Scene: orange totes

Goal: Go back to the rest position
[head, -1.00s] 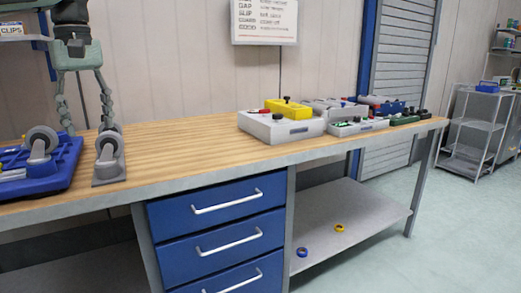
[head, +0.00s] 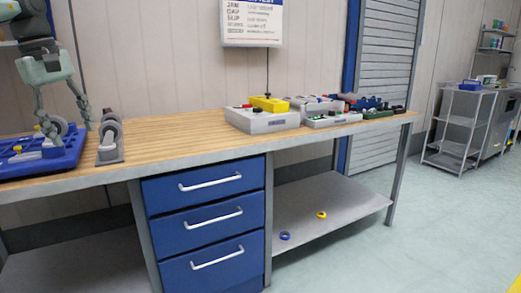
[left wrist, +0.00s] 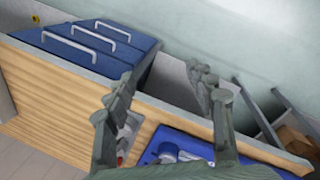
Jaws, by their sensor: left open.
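My left gripper (head: 66,128) comes in from the upper left in the head view. Its fingers are spread and nothing is between them. It hangs over the right part of a blue tray (head: 72,160) on the workbench, in front of the wall. The left wrist view also shows the open fingers (left wrist: 162,90), with the blue tray (left wrist: 190,138) below and to the right. A grey tape-dispenser-like item (head: 110,142) stands on the bench just right of the tray. My right gripper is in neither view.
The wooden workbench (head: 180,138) is bare in its middle. Grey boxes (head: 262,122) with a yellow item on top stand farther right. Blue drawers (head: 207,220) are below. A blue and a yellow ring (head: 321,215) lie on the lower shelf. A metal cart (head: 452,130) stands at the right.

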